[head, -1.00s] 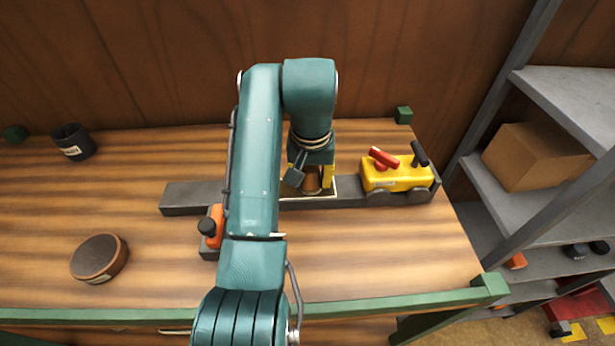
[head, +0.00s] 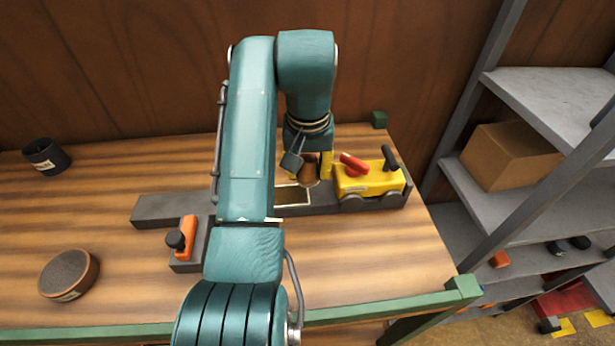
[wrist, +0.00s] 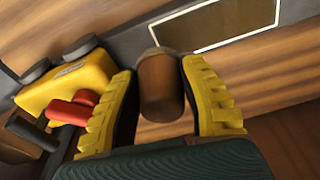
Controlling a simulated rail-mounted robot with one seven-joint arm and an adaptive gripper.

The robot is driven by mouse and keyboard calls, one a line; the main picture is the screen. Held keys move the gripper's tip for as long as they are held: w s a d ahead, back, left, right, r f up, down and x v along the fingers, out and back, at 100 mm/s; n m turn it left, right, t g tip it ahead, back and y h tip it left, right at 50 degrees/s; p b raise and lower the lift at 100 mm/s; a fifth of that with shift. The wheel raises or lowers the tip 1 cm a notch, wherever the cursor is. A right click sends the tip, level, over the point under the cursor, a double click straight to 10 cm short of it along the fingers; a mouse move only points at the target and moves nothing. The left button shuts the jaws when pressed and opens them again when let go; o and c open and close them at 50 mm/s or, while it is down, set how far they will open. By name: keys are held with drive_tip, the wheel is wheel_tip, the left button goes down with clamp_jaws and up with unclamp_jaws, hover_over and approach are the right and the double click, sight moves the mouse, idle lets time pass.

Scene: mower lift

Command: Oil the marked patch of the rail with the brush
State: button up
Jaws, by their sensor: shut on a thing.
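My gripper (head: 312,168) is shut on the brush (head: 308,171), a brown, rounded piece between its yellow fingers. The brush also shows in the wrist view (wrist: 160,88); its bristles are hidden there. The dark grey rail (head: 160,209) runs along the bench. The marked patch (head: 292,196) is a rectangle with a pale outline on the rail, partly hidden by my arm in the head view. In the wrist view the patch (wrist: 215,24) shows beside the brush. The gripper is at the patch's right end. I cannot tell whether the brush touches the rail.
A yellow carriage (head: 368,181) with a red lever and black knob sits on the rail's right end, close to the gripper. An orange-handled block (head: 186,240) is in front of the rail. A round brown tin (head: 68,275) and black cup (head: 46,156) stand at left.

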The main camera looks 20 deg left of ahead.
sight(308, 158)
drive_tip(key=shift+r, duration=1.75)
